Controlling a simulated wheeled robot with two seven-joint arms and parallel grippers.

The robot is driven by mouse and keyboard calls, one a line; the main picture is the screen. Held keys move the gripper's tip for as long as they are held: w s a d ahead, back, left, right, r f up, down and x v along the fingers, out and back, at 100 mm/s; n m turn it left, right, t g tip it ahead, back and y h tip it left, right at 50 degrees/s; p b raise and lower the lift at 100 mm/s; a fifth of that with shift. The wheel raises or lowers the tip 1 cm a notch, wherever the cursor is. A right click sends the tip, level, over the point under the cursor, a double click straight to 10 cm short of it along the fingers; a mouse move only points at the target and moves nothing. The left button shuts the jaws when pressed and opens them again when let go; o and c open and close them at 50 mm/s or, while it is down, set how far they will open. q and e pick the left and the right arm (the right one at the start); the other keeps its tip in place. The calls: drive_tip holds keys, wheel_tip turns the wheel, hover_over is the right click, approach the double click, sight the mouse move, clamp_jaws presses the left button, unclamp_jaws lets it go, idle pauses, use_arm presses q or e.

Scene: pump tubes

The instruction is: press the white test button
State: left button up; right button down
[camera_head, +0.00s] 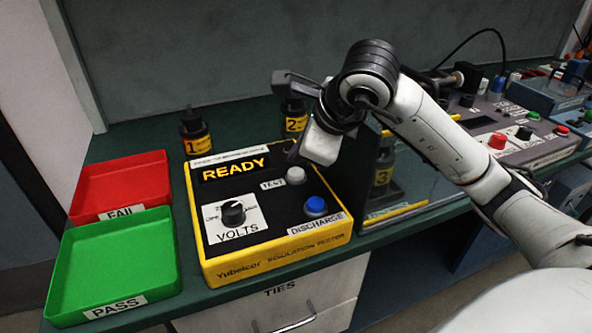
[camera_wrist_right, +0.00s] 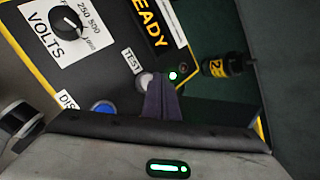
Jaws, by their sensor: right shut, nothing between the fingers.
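The white test button (camera_head: 296,176) is on the black top of the yellow insulation tester (camera_head: 280,257), beside the TEST label. Its display reads READY. My right gripper (camera_head: 294,156) is shut and empty, with its fingers pointing down just behind the button. In the right wrist view, the closed fingers (camera_wrist_right: 158,90) overlap the right edge of the white button (camera_wrist_right: 144,80). I cannot tell whether they touch it. A small green light (camera_wrist_right: 174,75) glows beside the fingertips. My left gripper is not in view.
A blue DISCHARGE button (camera_head: 315,207) and a black VOLTS knob (camera_head: 233,213) share the panel. Red FAIL (camera_head: 120,183) and green PASS (camera_head: 112,262) trays stand left.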

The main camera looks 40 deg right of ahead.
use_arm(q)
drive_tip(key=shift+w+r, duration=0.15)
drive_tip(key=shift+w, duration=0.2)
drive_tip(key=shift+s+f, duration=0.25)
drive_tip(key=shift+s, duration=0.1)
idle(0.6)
use_arm(e)
drive_tip(key=shift+f+b, duration=0.5)
drive_tip(key=shift+b, duration=0.05)
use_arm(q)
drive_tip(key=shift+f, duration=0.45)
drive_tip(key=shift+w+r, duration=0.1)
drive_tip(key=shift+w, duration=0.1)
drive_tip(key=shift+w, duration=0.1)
use_arm(e)
drive_tip(key=shift+f, duration=0.1)
